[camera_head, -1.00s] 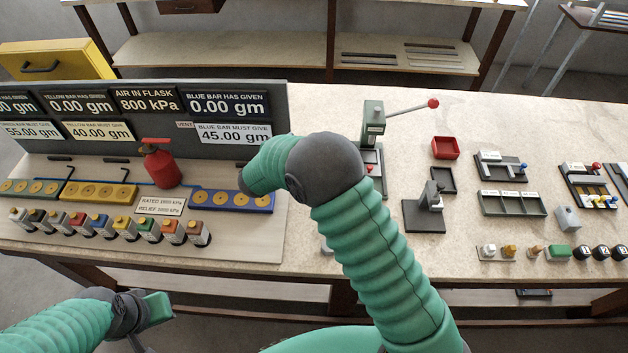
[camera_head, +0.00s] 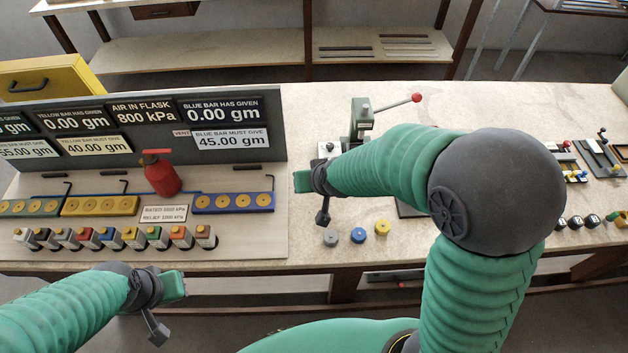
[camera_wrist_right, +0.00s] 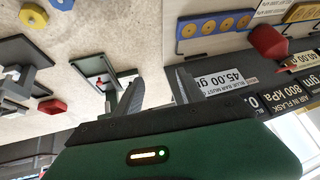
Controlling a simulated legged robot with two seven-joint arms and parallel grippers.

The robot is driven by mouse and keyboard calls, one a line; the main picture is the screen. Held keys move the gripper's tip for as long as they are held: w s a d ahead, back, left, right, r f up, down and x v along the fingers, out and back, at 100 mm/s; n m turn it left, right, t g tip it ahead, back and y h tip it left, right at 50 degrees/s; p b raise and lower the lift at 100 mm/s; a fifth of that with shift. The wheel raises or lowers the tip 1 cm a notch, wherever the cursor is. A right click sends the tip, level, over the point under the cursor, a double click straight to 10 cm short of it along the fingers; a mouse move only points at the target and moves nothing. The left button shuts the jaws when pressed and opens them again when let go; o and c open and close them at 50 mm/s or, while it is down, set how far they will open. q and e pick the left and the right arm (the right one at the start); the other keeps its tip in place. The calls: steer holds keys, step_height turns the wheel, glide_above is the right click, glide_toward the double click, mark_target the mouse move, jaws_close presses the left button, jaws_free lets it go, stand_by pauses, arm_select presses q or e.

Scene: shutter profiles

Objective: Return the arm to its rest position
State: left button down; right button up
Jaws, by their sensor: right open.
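My right arm (camera_head: 480,290) rises from the bottom right, bends at a large dark elbow, and its forearm reaches left over the table. My right gripper (camera_head: 312,197) is beside the right edge of the display board's base. In the right wrist view its two fingers (camera_wrist_right: 158,86) are spread with nothing between them. My left arm (camera_head: 60,315) comes in from the lower left. My left gripper (camera_head: 165,305) is in front of the table's near edge; its jaw opening cannot be made out.
The display board (camera_head: 60,95), red flask (camera_head: 162,175) and blue bar (camera_head: 232,203) stand left of my right gripper. A press with a red-knobbed lever (camera_head: 362,115) is behind my forearm. Grey, blue and yellow knobs (camera_head: 358,235) lie below it. My elbow hides much of the table's right.

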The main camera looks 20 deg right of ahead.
arm_select(q)
steer(key=shift+a, duration=0.35)
arm_select(e)
steer(key=shift+s+a, duration=0.2)
steer(key=shift+a, duration=0.05)
arm_select(q)
steer(key=shift+d, duration=0.1)
arm_select(e)
steer(key=shift+d, duration=0.1)
arm_select(q)
steer(key=b+x, duration=0.2)
steer(key=s+b+x, duration=0.1)
steer(key=b+x, duration=0.1)
steer(key=shift+f, duration=0.25)
arm_select(e)
steer(key=s+d+f+n+g, duration=0.1)
steer(key=s+f+g, duration=0.1)
steer(key=s, duration=0.5)
steer(key=s+d+f+n+g, duration=0.1)
steer(key=s+f, duration=0.3)
steer(key=s, duration=0.4)
steer(key=shift+d+f+g, duration=0.3)
steer(key=shift+d+g, duration=0.3)
steer(key=shift+g, duration=0.1)
arm_select(q)
steer(key=shift+w+d, duration=0.1)
